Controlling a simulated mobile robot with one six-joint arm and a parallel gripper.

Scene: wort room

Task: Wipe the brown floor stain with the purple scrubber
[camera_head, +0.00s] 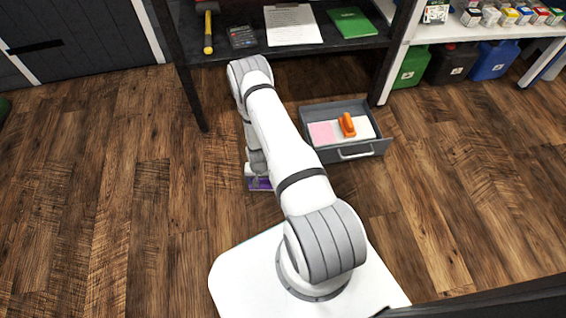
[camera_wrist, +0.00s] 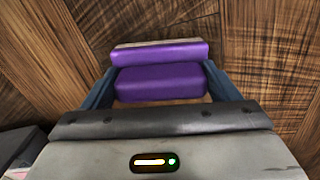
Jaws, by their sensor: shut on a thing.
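The purple scrubber (camera_wrist: 160,82) is between the two blue-grey fingers of my gripper (camera_wrist: 160,80) in the wrist view. My gripper is shut on it, with wooden floor in view around it. In the head view a small part of the purple scrubber (camera_head: 260,184) shows low beside my arm, left of the open drawer. My gripper (camera_head: 258,178) is mostly hidden there by my arm. I cannot make out a brown stain on the brown wood floor in either view; it may be hidden under my arm or gripper.
An open grey drawer (camera_head: 359,152) with an orange item (camera_head: 347,125) and a pink pad (camera_head: 322,133) stands right of my arm. A dark desk (camera_head: 345,45) with a hammer, clipboard and green book is behind. The floor (camera_head: 120,190) at left is clear.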

